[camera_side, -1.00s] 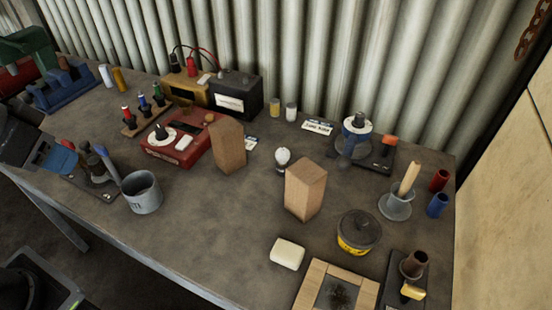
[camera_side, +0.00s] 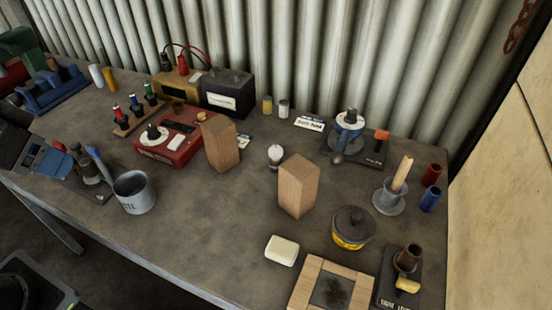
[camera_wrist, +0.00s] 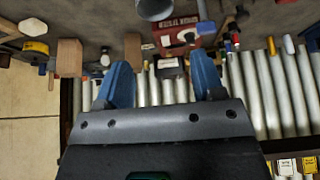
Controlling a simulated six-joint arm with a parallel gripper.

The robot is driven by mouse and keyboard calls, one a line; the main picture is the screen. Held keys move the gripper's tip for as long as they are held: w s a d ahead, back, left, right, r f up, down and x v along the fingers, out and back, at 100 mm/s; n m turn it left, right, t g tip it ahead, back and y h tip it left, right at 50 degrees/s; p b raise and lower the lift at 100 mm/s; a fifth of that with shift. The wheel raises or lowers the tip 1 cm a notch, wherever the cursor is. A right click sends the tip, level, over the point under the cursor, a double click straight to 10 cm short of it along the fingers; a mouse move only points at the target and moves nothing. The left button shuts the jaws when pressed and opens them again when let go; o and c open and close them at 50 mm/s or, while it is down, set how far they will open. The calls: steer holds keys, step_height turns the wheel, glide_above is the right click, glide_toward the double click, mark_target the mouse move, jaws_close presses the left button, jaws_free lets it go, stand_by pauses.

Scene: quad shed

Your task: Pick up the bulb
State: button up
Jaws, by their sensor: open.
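The bulb (camera_side: 275,153) is a small white globe. It stands on the bench between two tan wooden blocks (camera_side: 220,144) (camera_side: 297,186), apart from both. In the wrist view the bulb (camera_wrist: 104,60) is a small pale spot just left of my left fingertip, well beyond it. My gripper (camera_wrist: 159,58) has two blue fingers spread wide with nothing between them. In the side view my gripper is at the far left edge, partly cut off, well away from the bulb.
A grey metal cup (camera_side: 134,192) and a red tester (camera_side: 172,140) stand between my gripper and the bulb. A lidded tin (camera_side: 352,228), a cream block (camera_side: 282,250) and a wooden frame (camera_side: 302,284) are at front right. The corrugated wall (camera_side: 300,55) closes the back. The front middle bench is clear.

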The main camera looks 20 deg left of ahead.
steer(key=shift+o, duration=0.2)
steer(key=w+d+r+n+g, duration=0.1)
steer(key=w+d+r, duration=0.1)
steer(key=w, duration=0.3)
steer(key=w+d+r, duration=0.2)
steer(key=w+d, duration=0.1)
steer(key=w, duration=0.2)
steer(key=n+y, duration=0.2)
steer(key=n, duration=0.1)
glide_toward(277, 148)
steer(key=x, duration=0.7)
steer(key=shift+w+f, duration=0.2)
steer(key=shift+f, duration=0.15)
steer(key=shift+s+x, duration=0.1)
steer(key=shift+x, duration=1.35)
steer(key=shift+s+x, duration=0.15)
steer(key=shift+x, duration=1.25)
steer(key=shift+a+f, duration=0.1)
steer(key=shift+c, duration=0.3)
